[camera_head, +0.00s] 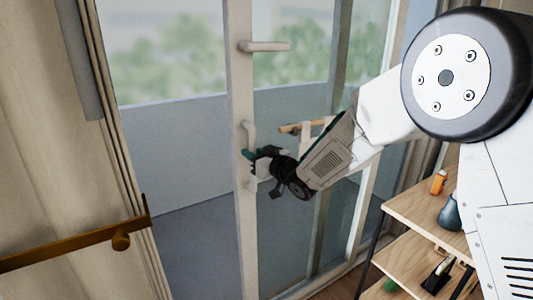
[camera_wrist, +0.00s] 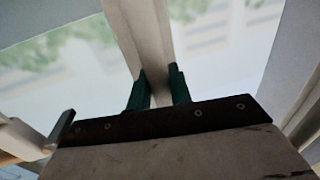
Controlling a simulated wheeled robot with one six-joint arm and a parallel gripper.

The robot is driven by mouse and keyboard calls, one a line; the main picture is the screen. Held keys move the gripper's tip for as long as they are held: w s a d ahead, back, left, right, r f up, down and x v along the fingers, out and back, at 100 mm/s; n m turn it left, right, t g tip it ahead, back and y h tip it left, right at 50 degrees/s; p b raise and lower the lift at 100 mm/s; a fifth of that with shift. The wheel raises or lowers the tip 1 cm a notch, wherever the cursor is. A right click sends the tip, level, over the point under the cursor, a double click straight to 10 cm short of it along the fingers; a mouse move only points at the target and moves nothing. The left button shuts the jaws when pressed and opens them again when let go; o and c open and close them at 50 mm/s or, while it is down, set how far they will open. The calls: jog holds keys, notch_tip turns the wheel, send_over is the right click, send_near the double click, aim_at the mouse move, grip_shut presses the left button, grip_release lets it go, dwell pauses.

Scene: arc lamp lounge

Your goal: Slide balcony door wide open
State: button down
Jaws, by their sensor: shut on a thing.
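The balcony door (camera_head: 243,215) is a glass panel in a pale frame, at the middle of the head view. A pale vertical pull handle (camera_head: 249,132) stands on its left stile, and a horizontal lever (camera_head: 264,46) sits higher up. My gripper (camera_head: 256,156) is at the pull handle and shut on it, covering its middle part. In the wrist view the green fingers (camera_wrist: 158,92) lie on both sides of a pale bar (camera_wrist: 145,35). Left of the stile, a wide gap shows the balcony wall (camera_head: 170,145) and floor.
A beige curtain (camera_head: 50,170) hangs at the left, with a brown rail (camera_head: 75,245) in front of it. A wooden shelf unit (camera_head: 425,222) with an orange item (camera_head: 438,182) and a dark blue vessel (camera_head: 450,210) stands at the lower right, close below my arm.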

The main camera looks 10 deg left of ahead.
jog(key=shift+w+d, duration=0.1)
jog(key=c, duration=1.6)
grip_release()
jog(key=shift+o, duration=1.4)
jog(key=shift+w+d, duration=0.15)
jog(key=v, duration=0.7)
jog(key=shift+s+d, duration=0.25)
jog(key=shift+d, duration=0.1)
